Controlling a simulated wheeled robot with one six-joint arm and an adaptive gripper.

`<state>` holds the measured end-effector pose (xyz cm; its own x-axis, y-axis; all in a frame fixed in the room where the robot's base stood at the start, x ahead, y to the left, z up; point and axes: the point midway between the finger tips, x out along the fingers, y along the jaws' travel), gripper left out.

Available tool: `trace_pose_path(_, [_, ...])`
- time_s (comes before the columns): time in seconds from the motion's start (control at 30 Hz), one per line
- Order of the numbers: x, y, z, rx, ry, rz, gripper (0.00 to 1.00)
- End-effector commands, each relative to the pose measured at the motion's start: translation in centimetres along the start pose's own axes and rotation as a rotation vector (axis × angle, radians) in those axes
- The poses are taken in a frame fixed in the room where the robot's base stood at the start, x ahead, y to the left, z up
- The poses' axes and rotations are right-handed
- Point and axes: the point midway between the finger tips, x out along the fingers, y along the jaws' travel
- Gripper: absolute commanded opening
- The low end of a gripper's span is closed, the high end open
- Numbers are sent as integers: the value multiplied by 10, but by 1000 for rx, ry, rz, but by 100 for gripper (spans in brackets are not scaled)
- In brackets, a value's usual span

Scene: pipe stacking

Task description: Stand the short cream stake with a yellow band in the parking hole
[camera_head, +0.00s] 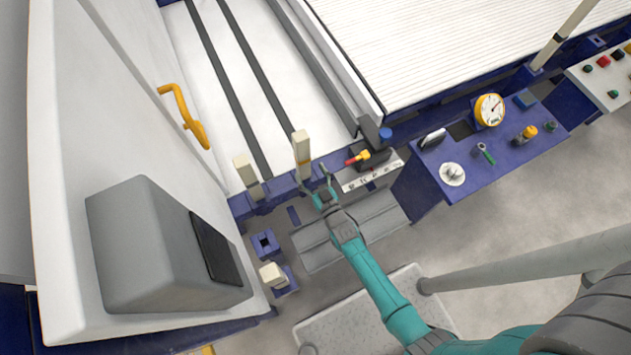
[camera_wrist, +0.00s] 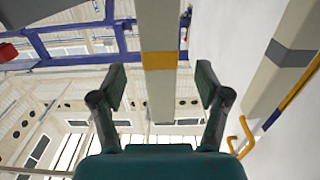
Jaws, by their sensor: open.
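The cream stake with a yellow band (camera_head: 302,148) stands upright at the blue rail, in the middle of the head view. In the wrist view its shaft and yellow band (camera_wrist: 160,60) show between and beyond my finger tips. My gripper (camera_head: 319,190) is beside the stake's lower part. Its two fingers (camera_wrist: 161,88) are open, with a gap on each side of the stake; I cannot tell how deep the stake is between them. An empty blue square socket with a dark opening (camera_head: 265,243) lies to the lower left; it looks like the parking hole. The stake's foot is partly hidden.
A grey-banded cream stake (camera_head: 247,172) stands close on the left; it also shows in the wrist view (camera_wrist: 285,70). A short cream block (camera_head: 272,274) sits in another socket. A white panel with a yellow handle (camera_head: 184,115) borders the left. A blue bench (camera_head: 475,185) stands right.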

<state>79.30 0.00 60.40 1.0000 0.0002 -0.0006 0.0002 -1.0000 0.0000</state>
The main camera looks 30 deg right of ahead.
Motion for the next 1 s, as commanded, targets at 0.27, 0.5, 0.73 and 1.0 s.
trace_pose_path(0.27, [44, 0, -1, 0, 1, 0, 75])
trace_pose_path(0.5, [62, 0, 0, 0, -1, 0, 75])
trace_pose_path(0.73, [65, 0, 0, 0, 0, 0, 75])
trace_pose_path(1.0, [65, 0, 0, 0, 0, 0, 35])
